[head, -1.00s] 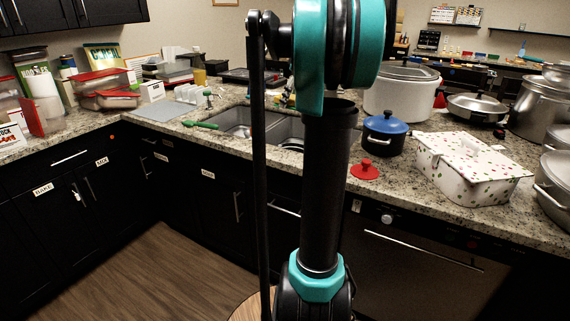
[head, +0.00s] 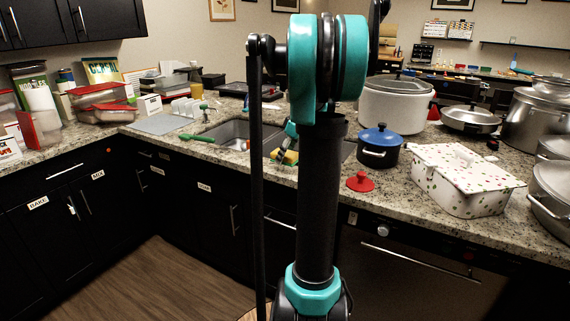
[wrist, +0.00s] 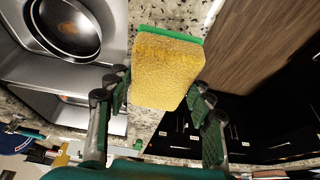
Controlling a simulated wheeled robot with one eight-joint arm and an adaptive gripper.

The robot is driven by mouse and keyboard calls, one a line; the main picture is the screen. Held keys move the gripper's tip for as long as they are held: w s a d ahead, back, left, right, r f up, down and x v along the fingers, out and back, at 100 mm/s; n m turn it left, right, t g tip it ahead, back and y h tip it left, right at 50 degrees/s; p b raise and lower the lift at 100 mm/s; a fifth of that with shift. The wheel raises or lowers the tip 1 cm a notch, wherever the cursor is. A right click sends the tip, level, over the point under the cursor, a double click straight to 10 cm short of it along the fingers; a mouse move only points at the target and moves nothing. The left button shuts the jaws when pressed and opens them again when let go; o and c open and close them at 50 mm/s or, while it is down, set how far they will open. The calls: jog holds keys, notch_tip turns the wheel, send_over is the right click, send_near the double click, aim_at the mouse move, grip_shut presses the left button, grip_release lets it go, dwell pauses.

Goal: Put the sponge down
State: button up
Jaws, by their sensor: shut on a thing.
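The sponge (wrist: 165,72) is a yellow block with a green layer along its far edge. In the wrist view it sits between the two fingers of my gripper (wrist: 160,92), which is shut on it. Below it are the speckled counter strip and the sink's edge. In the head view the sponge (head: 286,157) shows as a small yellow patch at the sink's front, just left of my arm. My gripper (head: 285,147) is partly hidden there by my arm. I cannot tell whether the sponge touches the counter.
The double sink (head: 230,133) lies behind, with a dark pan (wrist: 68,25) in one basin. A green-handled brush (head: 197,138) lies left of the sink.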

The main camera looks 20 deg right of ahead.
aim_at(285, 170)
jog(key=shift+f, duration=1.85)
jog(key=shift+f, duration=0.15)
jog(key=o, duration=1)
jog(key=v, duration=1.2)
jog(key=s+a+f+m+h, duration=0.2)
jog(key=s+a+f+m, duration=0.2)
jog(key=s+a+f, duration=0.85)
jog(key=s+a+f+m, duration=0.1)
jog(key=s+a+f, duration=0.1)
jog(key=s+f, duration=0.1)
jog(key=s+a+f+m, duration=0.1)
jog(key=s+a+f, duration=0.2)
jog(key=s+f, duration=0.1)
jog(key=s+a+f+m, duration=0.1)
jog(key=s+a+f, duration=0.2)
jog(key=s, duration=0.1)
jog(key=shift+a+f+m+t+h, duration=0.15)
jog(key=shift+f+m+t+h, duration=0.15)
jog(key=shift+h, duration=0.1)
